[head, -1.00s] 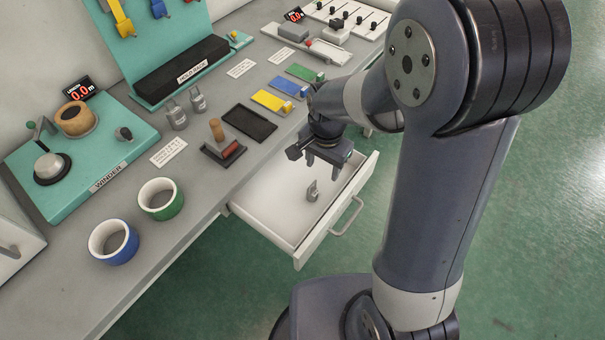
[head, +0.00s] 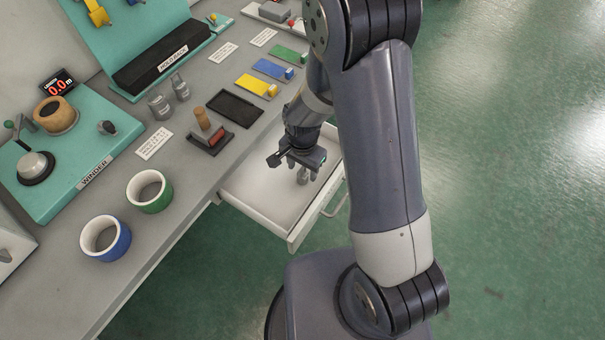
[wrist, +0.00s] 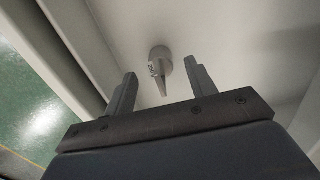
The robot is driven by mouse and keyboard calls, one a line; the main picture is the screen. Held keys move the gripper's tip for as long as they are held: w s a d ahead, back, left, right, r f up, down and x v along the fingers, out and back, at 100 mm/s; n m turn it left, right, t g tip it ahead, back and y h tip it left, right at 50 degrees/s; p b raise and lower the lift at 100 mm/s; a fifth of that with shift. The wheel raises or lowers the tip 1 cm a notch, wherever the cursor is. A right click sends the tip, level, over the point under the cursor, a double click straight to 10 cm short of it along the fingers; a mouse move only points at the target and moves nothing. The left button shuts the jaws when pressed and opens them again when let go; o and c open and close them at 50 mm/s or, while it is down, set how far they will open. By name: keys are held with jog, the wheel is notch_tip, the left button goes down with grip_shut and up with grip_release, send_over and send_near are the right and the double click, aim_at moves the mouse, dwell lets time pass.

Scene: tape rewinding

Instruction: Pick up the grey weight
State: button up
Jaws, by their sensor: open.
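The grey weight (head: 302,177) stands in the open white drawer (head: 242,212), partly hidden by my gripper in the head view. In the wrist view the weight (wrist: 161,64) shows between and beyond the two fingertips, apart from both. My gripper (head: 304,172) is open and empty, pointing down into the drawer over the weight. Its two fingers also show in the wrist view (wrist: 160,80), with a gap around the weight's narrow end. I cannot tell the exact height of the fingertips above the drawer floor.

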jog(key=shift+f, duration=0.9)
jog(key=shift+c, duration=0.3)
jog(key=c, duration=1.1)
jog(key=shift+w+r, duration=0.1)
